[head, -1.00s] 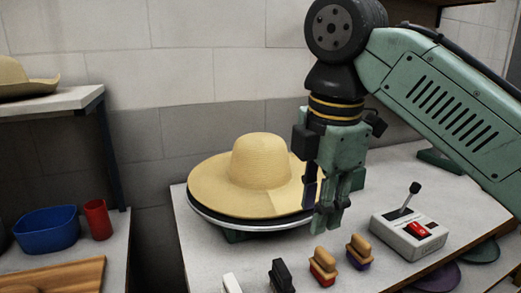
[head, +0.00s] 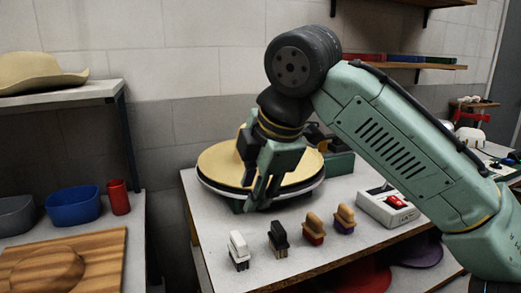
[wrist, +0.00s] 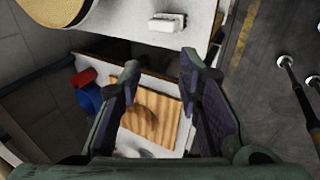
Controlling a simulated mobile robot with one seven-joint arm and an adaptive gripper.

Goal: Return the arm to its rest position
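My gripper (head: 262,200) hangs pointing down in front of the straw hat (head: 218,163), hiding part of its crown and brim. The hat lies on the round press plate on the white table (head: 215,245). In the wrist view my gripper (wrist: 160,68) has its two fingers well apart with nothing between them. The hat's brim (wrist: 62,12) shows there at the top left, apart from the fingers. My arm reaches in from the right, bent at a high elbow.
Several brushes (head: 313,230) stand along the table's front. A control box (head: 388,207) with a red switch sits right of them. A blue bin (head: 73,207), a red cup (head: 118,197) and a wooden board (head: 70,262) are at the left. A shelf above holds another hat (head: 40,72).

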